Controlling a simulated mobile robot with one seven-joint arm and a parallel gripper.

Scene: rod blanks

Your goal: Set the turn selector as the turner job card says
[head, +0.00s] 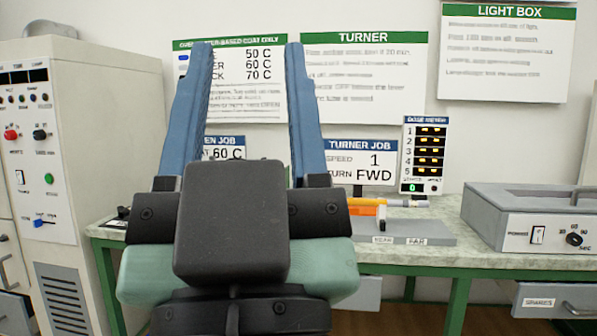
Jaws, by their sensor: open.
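The turner job card (360,163) stands on the bench against the wall and reads speed 1, turn FWD. My gripper (249,48) is large in the foreground, fingers pointing up, open and empty. It is not touching any control. A pale control cabinet (110,90) stands at the left. The labels are too small to read surely, so I cannot tell which control is the turn selector.
A green-framed bench (440,263) runs behind my gripper. On it are a grey stand (432,230) with rods, a dose meter (422,155) and a light box (530,215) at the right. A turner notice (365,80) hangs above. My arm hides the bench's middle.

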